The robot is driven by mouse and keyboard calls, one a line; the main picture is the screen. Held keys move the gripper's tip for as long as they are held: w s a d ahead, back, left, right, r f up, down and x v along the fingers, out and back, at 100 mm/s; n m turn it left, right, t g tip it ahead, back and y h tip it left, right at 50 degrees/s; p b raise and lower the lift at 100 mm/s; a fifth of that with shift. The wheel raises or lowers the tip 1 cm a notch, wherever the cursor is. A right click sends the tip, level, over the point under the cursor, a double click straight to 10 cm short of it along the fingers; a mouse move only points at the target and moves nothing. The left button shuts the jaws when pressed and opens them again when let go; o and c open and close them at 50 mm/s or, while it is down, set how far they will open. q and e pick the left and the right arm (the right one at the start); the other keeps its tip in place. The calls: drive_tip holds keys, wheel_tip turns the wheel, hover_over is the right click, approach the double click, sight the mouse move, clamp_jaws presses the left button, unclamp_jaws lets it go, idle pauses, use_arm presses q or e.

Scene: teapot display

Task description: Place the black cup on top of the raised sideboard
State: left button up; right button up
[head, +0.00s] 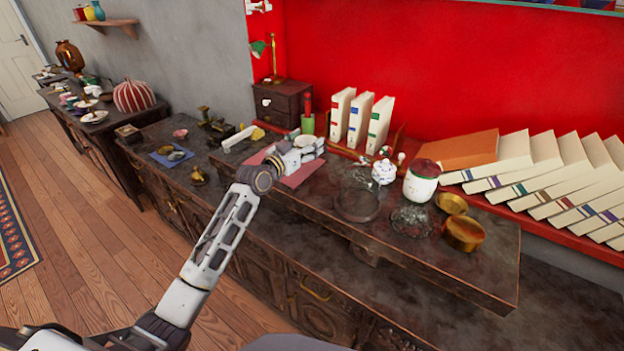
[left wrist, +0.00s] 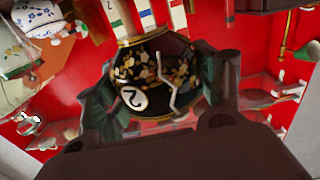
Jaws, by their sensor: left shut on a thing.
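The black cup (left wrist: 150,75), with a gold rim and painted flowers, is between the fingers of my left gripper (left wrist: 158,95) in the left wrist view. The gripper is shut on it. In the head view my left gripper (head: 297,157) is over the left part of the raised sideboard (head: 322,203), near a red mat. The cup is hidden or too small to make out there. I cannot tell whether the cup touches the surface. My right gripper is in neither view.
White books (head: 358,120) and a green pot (head: 308,124) stand behind the gripper. The sideboard's front strip is bare.

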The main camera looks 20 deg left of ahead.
use_arm(q)
drive_tip(key=shift+w, duration=0.25)
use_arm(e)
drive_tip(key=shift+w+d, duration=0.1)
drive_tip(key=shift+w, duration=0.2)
use_arm(q)
drive_tip(key=shift+f, duration=0.1)
wheel_tip(320, 180, down, 6)
drive_tip(key=shift+r+b, duration=0.2)
drive_tip(key=shift+b, duration=0.3)
drive_tip(key=shift+f, duration=0.2)
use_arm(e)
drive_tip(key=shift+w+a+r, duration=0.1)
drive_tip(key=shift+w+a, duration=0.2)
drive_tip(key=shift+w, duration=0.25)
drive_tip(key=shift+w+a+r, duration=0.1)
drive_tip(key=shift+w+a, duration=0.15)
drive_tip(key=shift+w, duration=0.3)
